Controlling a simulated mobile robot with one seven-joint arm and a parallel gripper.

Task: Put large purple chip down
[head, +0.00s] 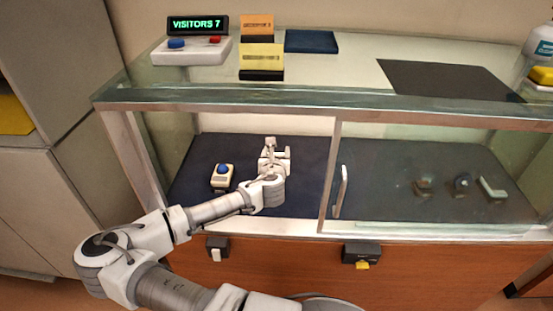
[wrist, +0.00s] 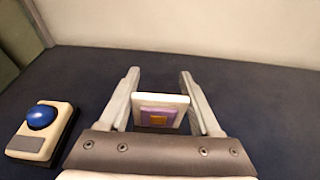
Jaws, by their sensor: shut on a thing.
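The large purple chip (wrist: 172,118) shows in the wrist view as a pale square plate with a purple square and a small orange centre. My gripper (wrist: 158,80) is shut on it, with one finger at each side. In the head view my gripper (head: 273,152) reaches into the left half of the glass case, over the dark blue floor (head: 310,165). The chip is too small to make out in the head view. Whether its lower edge touches the floor is hidden by my gripper in the wrist view.
A beige box with a blue button (wrist: 41,117) stands left of my gripper, also in the head view (head: 222,177). A handled glass door (head: 341,190) fronts the right half, with several small parts inside. The case's glass top (head: 350,70) lies above my arm. Floor beyond my gripper is clear.

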